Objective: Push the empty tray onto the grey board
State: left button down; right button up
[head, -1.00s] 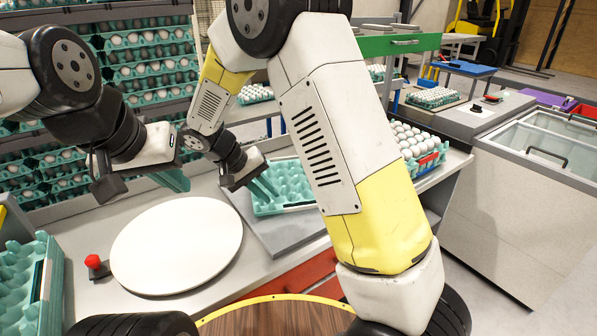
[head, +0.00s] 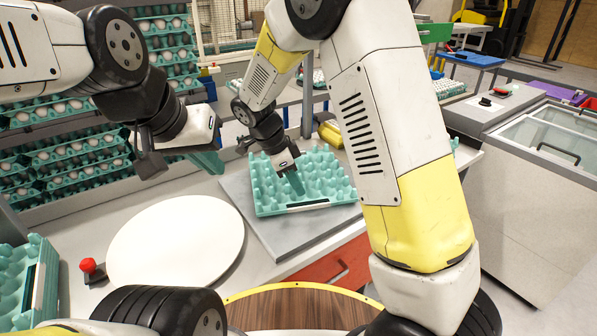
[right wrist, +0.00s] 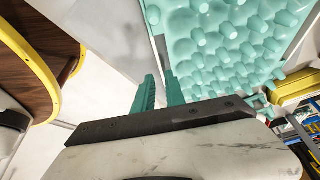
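The empty teal egg tray (head: 325,203) lies flat on the grey board (head: 275,232) in the head view; my right arm hides part of the board's right side. My right gripper (head: 297,184) is over the tray's left-middle part, pointing down, holding nothing visible. In the right wrist view its two teal fingers (right wrist: 159,92) stand slightly apart, beside the tray's edge (right wrist: 157,45); contact is unclear. My left gripper (head: 208,161) hangs above the counter left of the tray. Its fingers overlap, so its opening is unclear.
A round white plate (head: 175,242) lies left of the board, with a red button (head: 88,266) beside it. Another teal tray (head: 38,285) stands at the far left. Racks of eggs (head: 60,165) are behind. A yellow object (head: 330,133) sits behind the tray.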

aim_at(309, 206)
jog(key=shift+x, duration=3.9)
grip_shut()
